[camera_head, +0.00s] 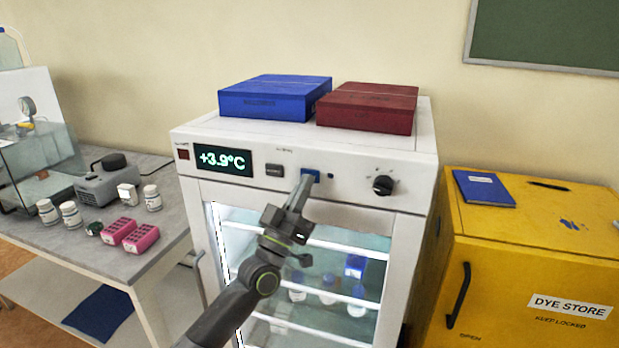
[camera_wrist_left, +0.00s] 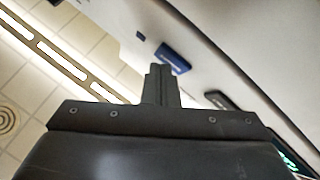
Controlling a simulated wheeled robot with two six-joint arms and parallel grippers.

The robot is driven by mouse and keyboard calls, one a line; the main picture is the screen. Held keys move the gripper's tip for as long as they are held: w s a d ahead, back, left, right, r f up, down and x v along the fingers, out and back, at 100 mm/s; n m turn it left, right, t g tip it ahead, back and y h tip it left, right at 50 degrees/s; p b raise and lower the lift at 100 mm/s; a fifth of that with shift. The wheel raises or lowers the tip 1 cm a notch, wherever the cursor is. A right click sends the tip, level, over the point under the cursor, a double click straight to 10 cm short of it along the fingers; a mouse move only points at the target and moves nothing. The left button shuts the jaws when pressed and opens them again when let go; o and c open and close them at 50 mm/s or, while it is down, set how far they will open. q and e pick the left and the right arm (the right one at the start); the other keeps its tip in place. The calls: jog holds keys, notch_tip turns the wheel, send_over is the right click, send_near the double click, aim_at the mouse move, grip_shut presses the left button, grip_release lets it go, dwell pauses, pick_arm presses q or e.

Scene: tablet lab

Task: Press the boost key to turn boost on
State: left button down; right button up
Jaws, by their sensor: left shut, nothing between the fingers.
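A blue key (camera_head: 310,174) sits on the white front panel of the glass-door fridge (camera_head: 408,225). It also shows in the left wrist view (camera_wrist_left: 174,57). Its lettering is too small to read. A small dark round spot (camera_head: 331,176) lies just right of it. My left gripper (camera_head: 302,186) is shut and empty, its fingertips at the lower edge of the blue key. In the left wrist view the closed fingertips (camera_wrist_left: 160,72) appear right beside the key. I cannot tell whether they touch it. My right gripper is not in view.
The panel also bears a display (camera_head: 224,160) reading +3.9°C, a dark key (camera_head: 275,171) and a black knob (camera_head: 383,185). A blue box (camera_head: 275,98) and a red box (camera_head: 367,107) lie on top. A yellow cabinet (camera_head: 500,270) stands right, a grey bench (camera_head: 100,240) left.

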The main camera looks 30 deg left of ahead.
pick_arm(q)
jog(key=shift+w, duration=0.1)
dwell(0.3)
jog(key=shift+s+y, duration=0.2)
jog(key=shift+y, duration=0.1)
jog(key=shift+s+d+p, duration=0.1)
jog(key=shift+s+p, duration=0.25)
jog(key=shift+s, duration=0.1)
jog(key=s, duration=0.2)
jog(key=s+d+p, duration=0.1)
jog(key=s, duration=0.1)
jog(key=s+p, duration=0.1)
jog(key=shift+s+d, duration=0.25)
jog(key=shift+s, duration=0.15)
